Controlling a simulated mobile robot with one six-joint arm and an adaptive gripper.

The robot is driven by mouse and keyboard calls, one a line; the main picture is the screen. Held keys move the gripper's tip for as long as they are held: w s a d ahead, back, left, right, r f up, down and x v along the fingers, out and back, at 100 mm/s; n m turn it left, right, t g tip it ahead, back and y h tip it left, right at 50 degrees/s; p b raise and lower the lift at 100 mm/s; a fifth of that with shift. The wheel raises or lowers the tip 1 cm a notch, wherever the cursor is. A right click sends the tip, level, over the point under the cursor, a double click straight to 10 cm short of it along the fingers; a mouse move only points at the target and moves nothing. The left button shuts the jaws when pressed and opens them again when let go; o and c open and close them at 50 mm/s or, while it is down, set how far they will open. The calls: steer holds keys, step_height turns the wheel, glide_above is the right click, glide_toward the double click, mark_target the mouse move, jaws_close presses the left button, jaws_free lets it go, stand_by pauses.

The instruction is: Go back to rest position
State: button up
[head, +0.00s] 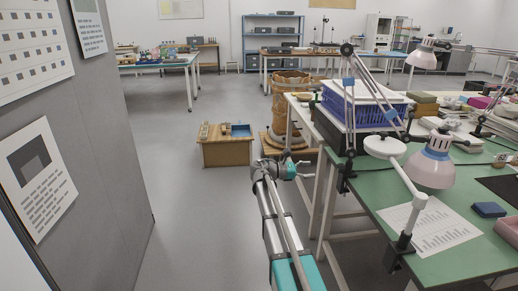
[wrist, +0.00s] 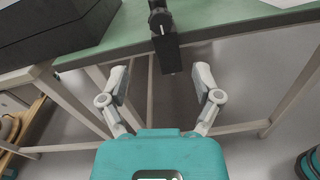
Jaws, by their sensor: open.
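My gripper (wrist: 162,84) is open and empty in the wrist view, its two grey fingers spread apart. Beyond the fingers are the edge of the green-topped table (wrist: 110,48) and a black clamp (wrist: 165,52) fixed to it. In the head view my arm reaches forward from the bottom, left of the green table (head: 440,262). The gripper's end is at the far end of the arm there, small, with its fingers hard to make out. No sherd is in the fingers.
Desk lamps (head: 433,165) and a blue crate (head: 362,108) stand on the green table at right. A low wooden box (head: 225,152) stands on the floor ahead. A grey partition (head: 110,130) with posters is at left. The floor (head: 190,220) between partition and arm is clear.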

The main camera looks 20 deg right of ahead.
steer(key=s+a+f+m+t+y, duration=0.3)
steer(key=s+a+f+m+y, duration=0.4)
steer(key=s+a+f+y, duration=0.5)
steer(key=s+a+f+m+t+y, duration=0.1)
steer(key=s+a+f+m+y, duration=0.25)
steer(key=a, duration=0.65)
steer(key=s+a+f+m+t+y, duration=0.1)
steer(key=s+a+f+m+y, duration=0.3)
steer(key=a, duration=0.6)
step_height(320, 180, up, 33)
steer(key=n+h+p, duration=0.1)
steer(key=h+p, duration=0.1)
steer(key=p, duration=3)
steer(key=shift+s+d+r, duration=0.15)
steer(key=shift+s+d, duration=0.15)
steer(key=shift+s, duration=0.05)
steer(key=shift+n, duration=0.25)
